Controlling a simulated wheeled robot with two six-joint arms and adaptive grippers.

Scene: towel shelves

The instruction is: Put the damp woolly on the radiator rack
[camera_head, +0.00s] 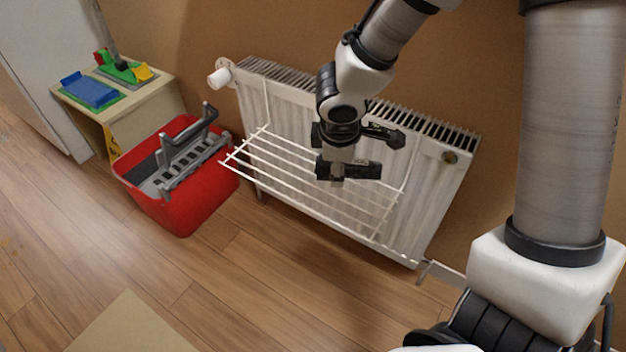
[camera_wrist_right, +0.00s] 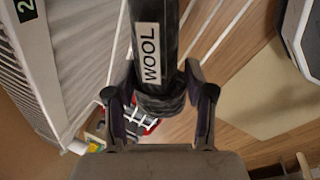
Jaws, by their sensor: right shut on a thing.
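My right gripper (camera_head: 338,168) is shut on a dark rolled woolly (camera_head: 364,170). In the right wrist view the roll (camera_wrist_right: 158,100) sits between the two fingers (camera_wrist_right: 160,108) and carries a white label reading "WOOL". The white wire radiator rack (camera_head: 290,172) hangs on the front of the white radiator (camera_head: 425,190). In the head view the roll overlaps the right half of the rack; whether it touches the bars I cannot tell. Dampness cannot be seen. My left gripper is not in view.
A red bucket (camera_head: 190,205) with a grey wringer (camera_head: 185,155) stands on the floor left of the rack. A small wooden table (camera_head: 160,95) with blue, green and yellow items is behind it. A beige mat (camera_head: 130,328) lies at the front. The rack's left bars are bare.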

